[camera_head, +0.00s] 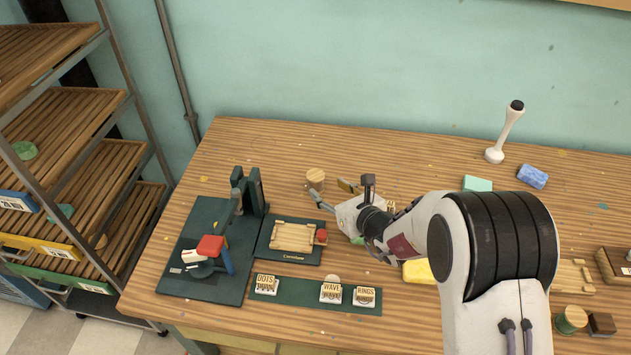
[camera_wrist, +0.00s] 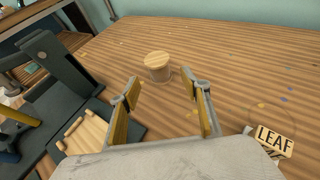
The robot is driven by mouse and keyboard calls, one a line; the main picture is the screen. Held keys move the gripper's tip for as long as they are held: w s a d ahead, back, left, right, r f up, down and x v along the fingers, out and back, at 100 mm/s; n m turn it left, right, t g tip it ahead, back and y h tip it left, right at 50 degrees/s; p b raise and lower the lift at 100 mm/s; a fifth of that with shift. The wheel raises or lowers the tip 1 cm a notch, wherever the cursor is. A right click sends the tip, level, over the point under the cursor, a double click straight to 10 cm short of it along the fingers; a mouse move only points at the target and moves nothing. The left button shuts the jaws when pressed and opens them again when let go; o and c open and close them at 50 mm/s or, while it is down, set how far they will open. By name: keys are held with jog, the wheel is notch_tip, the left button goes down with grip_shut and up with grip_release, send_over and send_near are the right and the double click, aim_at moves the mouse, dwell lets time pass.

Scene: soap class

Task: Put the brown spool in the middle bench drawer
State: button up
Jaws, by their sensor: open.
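A small spool with a pale wooden top and a brown-tinged side (camera_head: 315,179) stands upright on the bench, left of centre toward the back. In the wrist view it (camera_wrist: 158,66) stands just beyond the fingertips, roughly between their lines. My gripper (camera_head: 332,194) is open and empty, close to the spool on its near right side. Its two fingers (camera_wrist: 164,86) show spread in the wrist view, apart from the spool. The bench's front shows only as a strip at the bottom edge of the head view; the middle drawer cannot be made out.
A dark green press (camera_head: 210,245) and a board with a wooden tray (camera_head: 293,235) lie left of my gripper. Stamp blocks (camera_head: 331,291) sit in front. A LEAF block (camera_wrist: 273,140) is near my right finger. Another spool (camera_head: 571,319) stands far right. The back left bench is clear.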

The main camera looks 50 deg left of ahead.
aim_at(319, 183)
jog(key=shift+x, duration=0.8)
jog(key=shift+a, duration=0.15)
jog(key=shift+x, duration=2.45)
jog(key=shift+s, duration=0.15)
jog(key=c, duration=1.3)
jog(key=shift+r, duration=4.95)
